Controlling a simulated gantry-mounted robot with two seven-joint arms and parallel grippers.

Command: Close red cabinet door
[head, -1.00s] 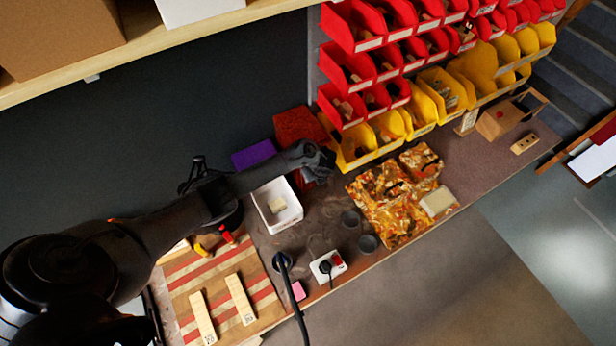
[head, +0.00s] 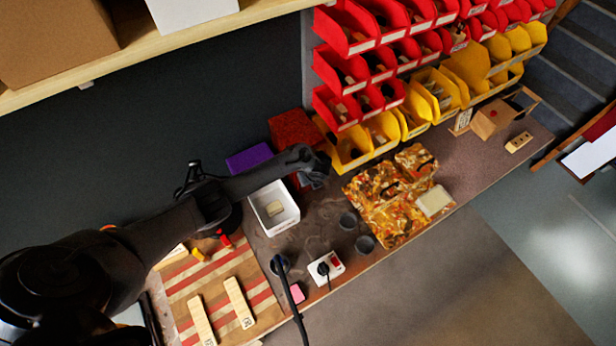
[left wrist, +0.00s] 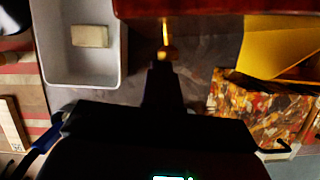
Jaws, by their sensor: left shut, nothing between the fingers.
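The red cabinet (head: 292,127) stands at the back of the bench, beside the yellow bins; my left arm hides part of its front. In the left wrist view its dark red edge (left wrist: 205,9) crosses the top, with a small brass knob (left wrist: 166,38) sticking out towards my gripper. My left gripper (head: 318,174) is just in front of the cabinet, shut and empty. In the left wrist view its dark fingertips (left wrist: 163,68) line up with the knob; I cannot tell whether they touch it. How far the door stands open is unclear. My right gripper is out of view.
A white tray (head: 290,218) with a pale block sits left of the gripper. Yellow bins (head: 351,158) and a patterned orange-brown block (head: 400,222) are close on the right. A purple block (head: 249,159) lies left of the cabinet.

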